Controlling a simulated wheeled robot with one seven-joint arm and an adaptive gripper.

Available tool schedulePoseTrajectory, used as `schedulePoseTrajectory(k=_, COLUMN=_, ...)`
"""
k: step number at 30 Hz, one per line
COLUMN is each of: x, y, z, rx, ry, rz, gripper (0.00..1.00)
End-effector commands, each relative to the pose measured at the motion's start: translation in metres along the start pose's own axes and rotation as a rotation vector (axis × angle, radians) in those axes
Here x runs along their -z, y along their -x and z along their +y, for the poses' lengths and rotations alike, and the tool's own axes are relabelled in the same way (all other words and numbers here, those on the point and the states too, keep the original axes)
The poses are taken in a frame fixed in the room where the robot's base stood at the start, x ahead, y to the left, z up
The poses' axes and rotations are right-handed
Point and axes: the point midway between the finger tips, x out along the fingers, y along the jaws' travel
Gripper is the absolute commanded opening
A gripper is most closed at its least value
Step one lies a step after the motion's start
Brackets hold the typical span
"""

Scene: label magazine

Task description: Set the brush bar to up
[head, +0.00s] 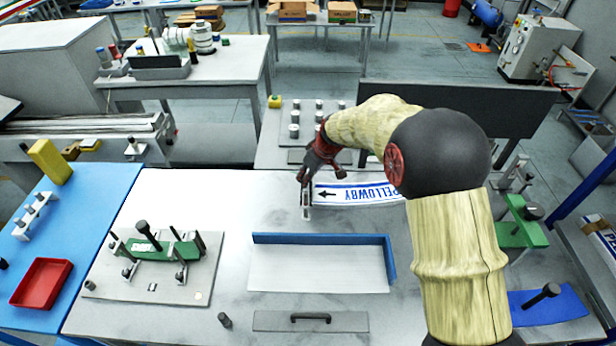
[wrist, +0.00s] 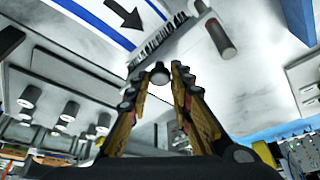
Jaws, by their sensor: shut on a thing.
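The brush bar (wrist: 158,42) shows in the wrist view as a grey bar with a row of dark bristles, lying across the end of the white label strip with blue edges and a black arrow (wrist: 125,14). A small round grey knob (wrist: 160,73) shows at my fingertips. My gripper (wrist: 167,72) is closed around this knob, which seems to belong to the brush bar. In the head view my gripper (head: 306,200) points down at the left end of the label strip (head: 358,193). The arm and fingers hide most of the brush bar there, and I cannot tell its height.
A blue-edged tray (head: 320,270) lies in front of the strip, with a grey plate with a handle (head: 311,321) nearer. A green clamp fixture (head: 160,247) stands at left. A plate with several grey knobs (head: 310,122) lies behind. A dark panel (head: 460,105) stands at back right.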

Motion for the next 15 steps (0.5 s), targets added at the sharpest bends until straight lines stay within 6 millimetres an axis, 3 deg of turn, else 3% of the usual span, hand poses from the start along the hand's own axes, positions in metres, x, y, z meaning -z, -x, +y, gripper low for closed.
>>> schedulePoseTrajectory(k=5, x=0.013, y=0.028, z=0.001, rx=-0.003, ry=0.001, rz=0.005, gripper=0.0)
schedulePoseTrajectory(k=13, x=0.014, y=0.03, z=0.001, rx=-0.003, ry=0.001, rz=0.005, gripper=0.0)
schedulePoseTrajectory(k=14, x=0.014, y=0.03, z=0.001, rx=-0.003, ry=0.001, rz=0.005, gripper=0.22)
schedulePoseTrajectory(k=15, x=0.014, y=0.03, z=0.001, rx=-0.003, ry=0.001, rz=0.006, gripper=0.24)
